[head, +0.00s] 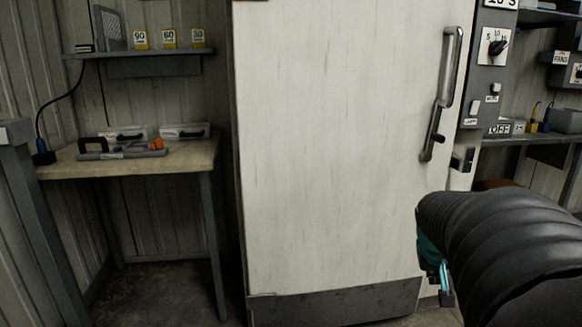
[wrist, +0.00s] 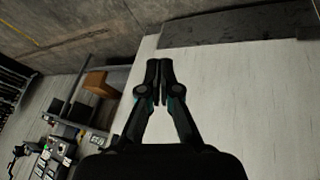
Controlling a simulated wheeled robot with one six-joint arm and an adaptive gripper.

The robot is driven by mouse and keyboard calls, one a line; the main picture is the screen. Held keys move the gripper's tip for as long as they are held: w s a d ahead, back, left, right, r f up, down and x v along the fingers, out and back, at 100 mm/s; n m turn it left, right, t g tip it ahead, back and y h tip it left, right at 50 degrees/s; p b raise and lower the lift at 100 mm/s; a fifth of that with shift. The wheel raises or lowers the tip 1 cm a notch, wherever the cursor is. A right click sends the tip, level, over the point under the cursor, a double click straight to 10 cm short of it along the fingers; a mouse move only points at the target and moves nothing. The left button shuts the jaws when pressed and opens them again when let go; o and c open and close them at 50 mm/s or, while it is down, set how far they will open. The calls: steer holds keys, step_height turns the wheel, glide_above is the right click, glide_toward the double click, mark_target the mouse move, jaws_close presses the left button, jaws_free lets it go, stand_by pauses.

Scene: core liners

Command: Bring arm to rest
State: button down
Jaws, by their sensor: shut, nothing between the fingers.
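My arm's dark ribbed sleeve shows at the lower right of the head view, with part of my gripper (head: 440,272) below and left of it, in front of the white door's lower right. In the wrist view my gripper (wrist: 159,88) has its two dark fingers together at the tips, with nothing between them. The fingers point toward the dark lower strip of the white door. My gripper does not appear to touch anything, though the distance to the door is hard to tell.
A tall white door (head: 335,150) with a metal handle (head: 447,75) fills the middle. A wooden-topped table (head: 190,157) with tools stands at left under a shelf (head: 140,53). A control panel (head: 488,75) and another shelf are at right. Floor shows beneath the left table.

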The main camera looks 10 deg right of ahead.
steer(key=s+a+n+t+y, duration=0.1)
steer(key=s+a, duration=0.4)
steer(key=a, duration=0.9)
steer(key=s+a+n+t+y, duration=0.1)
steer(key=s+a+n+y, duration=0.2)
steer(key=a, duration=1.1)
steer(key=s+n, duration=0.1)
steer(key=s, duration=0.2)
steer(key=shift+y, duration=0.4)
steer(key=shift+d+r, duration=0.1)
